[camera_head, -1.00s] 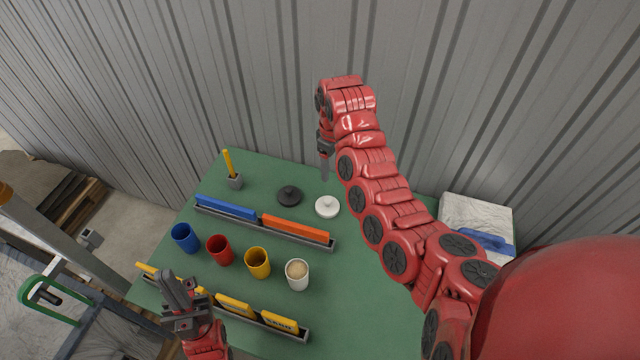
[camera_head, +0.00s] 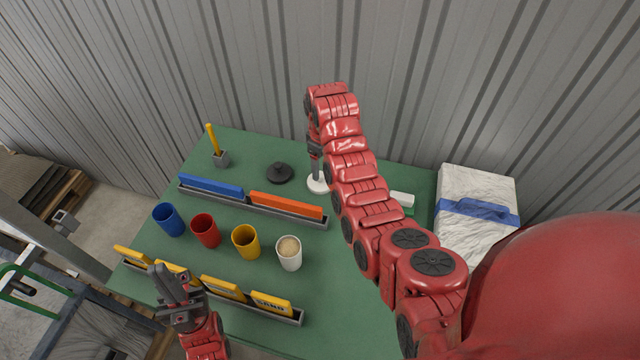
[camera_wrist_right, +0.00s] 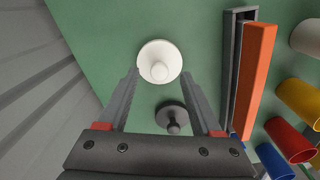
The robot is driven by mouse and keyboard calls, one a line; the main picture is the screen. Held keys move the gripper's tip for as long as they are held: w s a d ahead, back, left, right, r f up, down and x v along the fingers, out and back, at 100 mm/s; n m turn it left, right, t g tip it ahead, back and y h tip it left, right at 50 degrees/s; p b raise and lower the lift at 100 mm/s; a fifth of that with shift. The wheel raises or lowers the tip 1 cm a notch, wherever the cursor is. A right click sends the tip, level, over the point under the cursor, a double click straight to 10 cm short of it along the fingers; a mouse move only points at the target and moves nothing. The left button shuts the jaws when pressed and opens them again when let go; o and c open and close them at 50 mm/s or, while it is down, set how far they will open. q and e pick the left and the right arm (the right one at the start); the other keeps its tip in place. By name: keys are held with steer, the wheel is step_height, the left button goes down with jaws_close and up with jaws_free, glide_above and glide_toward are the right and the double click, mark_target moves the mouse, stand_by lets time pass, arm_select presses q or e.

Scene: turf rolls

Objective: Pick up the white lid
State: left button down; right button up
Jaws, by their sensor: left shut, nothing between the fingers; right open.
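The white lid (camera_head: 317,184) is a round disc with a knob on top, lying on the green table. In the right wrist view the white lid (camera_wrist_right: 159,62) sits just beyond and between the fingertips. My right gripper (camera_wrist_right: 160,75) is open, above the lid, and no contact shows. In the head view my right gripper (camera_head: 316,170) points down over the lid and hides part of it. My left gripper (camera_head: 176,290) is shut and empty at the table's front left, by the yellow blocks.
A black lid (camera_head: 280,173) lies close to the left of the white one. A rack with blue and orange bars (camera_head: 286,205) is in front. Blue, red, yellow and white cups (camera_head: 289,253) stand nearer. A corrugated wall (camera_head: 420,80) rises behind.

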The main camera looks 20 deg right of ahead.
mark_target(321, 174)
steer(key=f+p, duration=0.1)
steer(key=f, duration=0.1)
steer(key=f+p, duration=0.1)
steer(key=shift+w+a+f, duration=0.15)
steer(key=shift+w+f, duration=0.05)
steer(key=shift+f, duration=0.7)
jaws_close()
